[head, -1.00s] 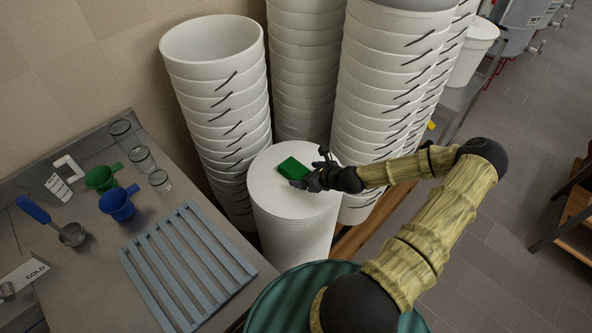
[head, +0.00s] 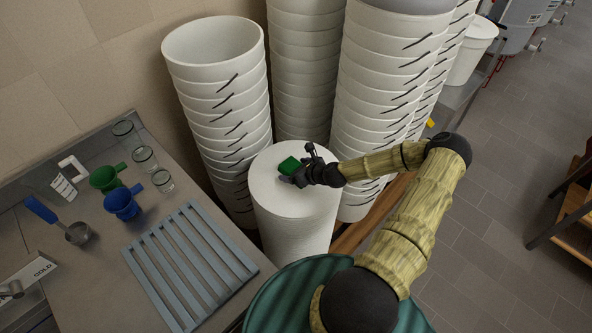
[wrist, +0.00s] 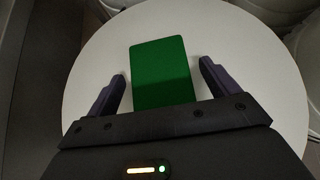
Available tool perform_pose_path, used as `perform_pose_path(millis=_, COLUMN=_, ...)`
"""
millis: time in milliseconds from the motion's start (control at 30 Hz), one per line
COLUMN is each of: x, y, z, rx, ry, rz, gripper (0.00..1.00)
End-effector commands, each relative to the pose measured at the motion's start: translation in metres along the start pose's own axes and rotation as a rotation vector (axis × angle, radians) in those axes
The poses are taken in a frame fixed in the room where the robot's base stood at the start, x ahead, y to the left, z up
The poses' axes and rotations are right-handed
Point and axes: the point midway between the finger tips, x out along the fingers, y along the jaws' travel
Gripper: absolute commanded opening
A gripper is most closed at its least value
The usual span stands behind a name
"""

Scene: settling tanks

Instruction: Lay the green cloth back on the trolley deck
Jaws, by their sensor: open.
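The green cloth (head: 289,165) is a small folded green block lying on the round white top of a stack of lids (head: 262,199). My gripper (head: 294,180) is at the cloth's near right side, low over the white top. In the wrist view my gripper (wrist: 158,88) is open, with one dark finger on each side of the green cloth (wrist: 161,68). Gaps show between the fingers and the cloth. The cloth's near end is hidden by the gripper body. I cannot make out a trolley deck in these views.
Tall stacks of white buckets (head: 217,105) stand close behind and beside the lids. At left, a grey bench holds a slatted blue-grey rack (head: 188,262), a green funnel (head: 105,178), a blue funnel (head: 121,203) and glass jars (head: 144,158). Open tiled floor (head: 500,225) lies at right.

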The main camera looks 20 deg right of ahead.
Motion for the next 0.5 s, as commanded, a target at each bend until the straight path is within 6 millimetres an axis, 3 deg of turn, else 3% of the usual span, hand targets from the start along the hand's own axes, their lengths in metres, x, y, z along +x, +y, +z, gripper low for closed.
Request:
perform_pose_path(millis=367, x=-0.0004, y=-0.0002, z=-0.0001, rx=-0.001, ry=0.000, rz=0.000, gripper=0.87)
perform_pose_path(millis=400, x=-0.0004, y=-0.0002, z=-0.0001, rx=-0.001, ry=0.000, rz=0.000, gripper=0.85)
perform_pose_path(millis=500, x=-0.0004, y=-0.0002, z=-0.0001, rx=-0.001, ry=0.000, rz=0.000, gripper=0.66)
